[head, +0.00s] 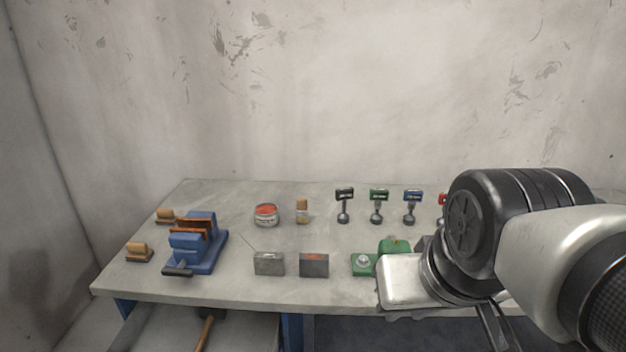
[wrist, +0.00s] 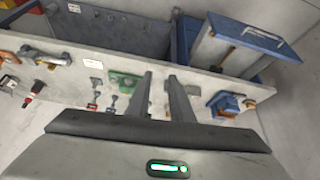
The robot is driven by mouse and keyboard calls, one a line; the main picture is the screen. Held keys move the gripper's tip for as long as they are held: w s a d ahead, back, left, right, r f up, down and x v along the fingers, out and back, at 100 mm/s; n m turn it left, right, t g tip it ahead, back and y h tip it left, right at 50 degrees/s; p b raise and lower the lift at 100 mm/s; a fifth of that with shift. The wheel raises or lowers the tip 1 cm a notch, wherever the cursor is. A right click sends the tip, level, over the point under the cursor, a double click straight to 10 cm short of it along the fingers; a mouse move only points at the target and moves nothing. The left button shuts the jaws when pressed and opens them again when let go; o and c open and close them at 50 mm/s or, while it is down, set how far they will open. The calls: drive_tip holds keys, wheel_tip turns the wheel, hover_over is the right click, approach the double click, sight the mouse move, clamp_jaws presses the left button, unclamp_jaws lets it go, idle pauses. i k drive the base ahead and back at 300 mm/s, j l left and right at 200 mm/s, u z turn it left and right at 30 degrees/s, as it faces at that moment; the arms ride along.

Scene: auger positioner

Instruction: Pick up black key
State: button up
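The black key (head: 344,195) stands on the workbench in the head view, with a black top on a metal stem and round foot. It is the leftmost of a row, beside a green key (head: 379,195) and a blue key (head: 412,196). My gripper (wrist: 160,75) shows in the wrist view with its two dark fingers apart and nothing clearly held between them. It is away from the black key. In the wrist view my fingers cover part of the row, and I cannot make out the black key there.
The workbench (head: 225,286) also holds a blue vise (head: 204,250), a red-topped tin (head: 265,214), grey blocks (head: 269,263) and a green fixture (head: 363,264). A red key (head: 442,199) is mostly hidden behind my arm. An open drawer (head: 170,325) with a hammer is below left.

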sight(343, 194)
drive_tip(key=i+l+u, duration=0.2)
drive_tip(key=i+l, duration=0.45)
drive_tip(key=i, duration=0.15)
